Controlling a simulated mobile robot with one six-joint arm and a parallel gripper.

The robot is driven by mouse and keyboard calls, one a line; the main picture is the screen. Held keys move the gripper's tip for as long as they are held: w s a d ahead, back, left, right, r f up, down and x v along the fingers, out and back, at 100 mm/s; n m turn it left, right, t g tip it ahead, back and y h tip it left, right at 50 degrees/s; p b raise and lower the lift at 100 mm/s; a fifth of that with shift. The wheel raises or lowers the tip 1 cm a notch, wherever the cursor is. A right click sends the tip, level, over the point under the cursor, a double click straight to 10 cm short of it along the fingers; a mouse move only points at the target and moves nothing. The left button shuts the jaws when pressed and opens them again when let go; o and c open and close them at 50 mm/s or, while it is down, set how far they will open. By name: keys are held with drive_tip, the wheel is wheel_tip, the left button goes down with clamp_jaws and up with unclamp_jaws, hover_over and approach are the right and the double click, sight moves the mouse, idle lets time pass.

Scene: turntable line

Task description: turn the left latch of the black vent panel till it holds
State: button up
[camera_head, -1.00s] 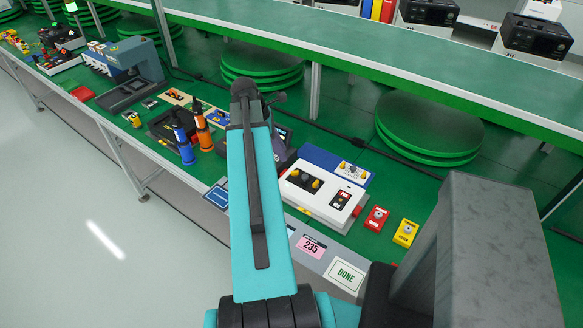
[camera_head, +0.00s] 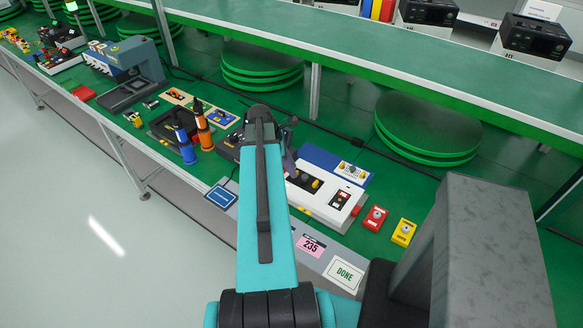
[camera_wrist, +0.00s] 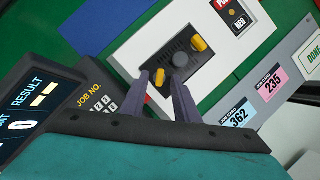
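The black vent panel (camera_wrist: 183,62) is set in the top of a white box (camera_wrist: 130,50). It has a round dark knob (camera_wrist: 180,59) in its middle and a yellow latch at each end. In the wrist view, the left latch (camera_wrist: 159,78) shows between my gripper's fingertips (camera_wrist: 160,76); the right latch (camera_wrist: 198,44) is clear of them. My gripper is open, its two fingers apart; I cannot tell whether they touch the latch. In the head view the panel (camera_head: 303,181) and right latch (camera_head: 315,184) show, while my arm and gripper hide the left latch.
A device with a RESULT screen (camera_wrist: 32,102) stands close on the left of my gripper. A blue unit (camera_head: 322,160) lies behind the white box. A red button box (camera_head: 375,219) and a yellow one (camera_head: 403,232) stand to its right. A shelf (camera_head: 330,55) runs along the back.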

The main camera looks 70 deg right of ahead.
drive_tip(key=shift+s+f, duration=0.15)
drive_tip(key=shift+f, duration=0.25)
clamp_jaws()
drive_tip(key=shift+d+m, duration=0.1)
drive_tip(key=shift+m, duration=0.2)
drive_tip(key=shift+d+m+g+y+p, duration=0.25)
drive_tip(key=shift+m+y+p, duration=0.25)
drive_tip(key=shift+m, duration=0.7)
drive_tip(key=shift+m+y, duration=0.9)
drive_tip(key=shift+m, duration=1.3)
